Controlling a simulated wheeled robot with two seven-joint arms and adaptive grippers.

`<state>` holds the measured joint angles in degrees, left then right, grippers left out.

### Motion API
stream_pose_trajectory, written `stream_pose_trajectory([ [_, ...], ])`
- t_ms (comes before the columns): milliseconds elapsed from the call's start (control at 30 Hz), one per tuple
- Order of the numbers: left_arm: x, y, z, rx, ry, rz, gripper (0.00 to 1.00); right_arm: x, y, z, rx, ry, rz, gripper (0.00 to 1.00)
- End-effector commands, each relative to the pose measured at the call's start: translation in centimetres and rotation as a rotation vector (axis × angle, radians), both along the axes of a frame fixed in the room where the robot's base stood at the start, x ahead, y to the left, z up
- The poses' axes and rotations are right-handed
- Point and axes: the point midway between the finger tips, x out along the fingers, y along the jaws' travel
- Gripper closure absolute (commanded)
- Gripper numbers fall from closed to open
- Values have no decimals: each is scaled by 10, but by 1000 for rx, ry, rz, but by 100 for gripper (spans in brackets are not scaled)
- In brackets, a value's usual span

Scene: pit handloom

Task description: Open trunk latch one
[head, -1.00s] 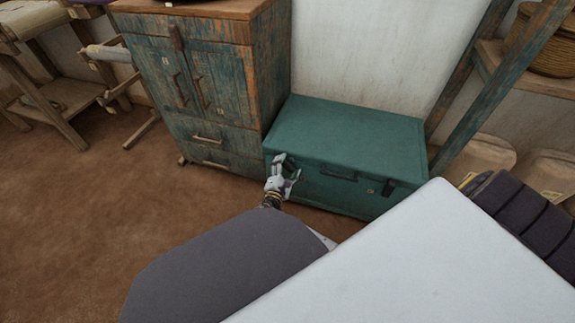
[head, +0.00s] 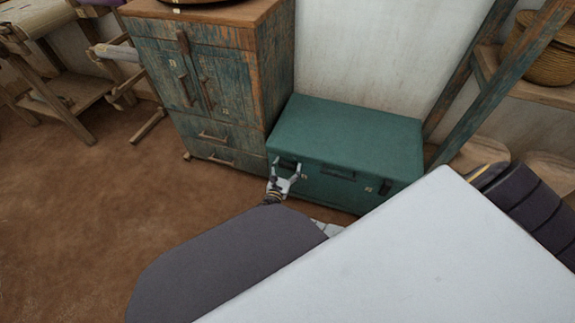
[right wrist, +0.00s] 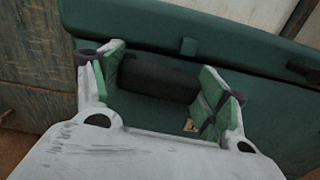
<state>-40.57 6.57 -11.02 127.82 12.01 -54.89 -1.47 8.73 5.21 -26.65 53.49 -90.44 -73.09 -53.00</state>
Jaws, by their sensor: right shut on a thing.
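The teal trunk (head: 350,135) stands against the wall with its lid closed. My right gripper (head: 287,163) is at the left end of its front face. In the right wrist view my right gripper (right wrist: 161,68) has its two green-padded fingers on either side of a dark, bar-like latch (right wrist: 157,78) and is shut on it, holding it by its ends. A second dark latch (head: 385,187) is at the right end of the front. I cannot read which latch is number one. My left gripper is not in view.
A worn blue-green cabinet (head: 215,95) stands close to the trunk's left side. A dark handle (head: 338,172) is in the middle of the trunk's front. A slanted post (head: 490,85) and shelf are at the right. The floor (head: 90,215) at the left is clear.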

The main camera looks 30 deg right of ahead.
Motion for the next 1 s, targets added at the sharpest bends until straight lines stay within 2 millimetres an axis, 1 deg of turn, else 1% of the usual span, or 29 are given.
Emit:
stream_pose_trajectory([
  [33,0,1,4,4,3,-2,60,1,-1,1,-15,16,-1,50],
  [233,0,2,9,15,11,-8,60,1,-1,-1,-56,64,-2,50],
  [700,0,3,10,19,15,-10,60,0,-1,-2,-68,78,-1,50],
  [733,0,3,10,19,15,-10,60,0,-1,-2,-68,78,-1,22],
  [867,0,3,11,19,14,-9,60,0,0,-2,-67,77,-1,6],
  [1000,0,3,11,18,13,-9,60,0,0,-2,-66,77,-1,4],
])
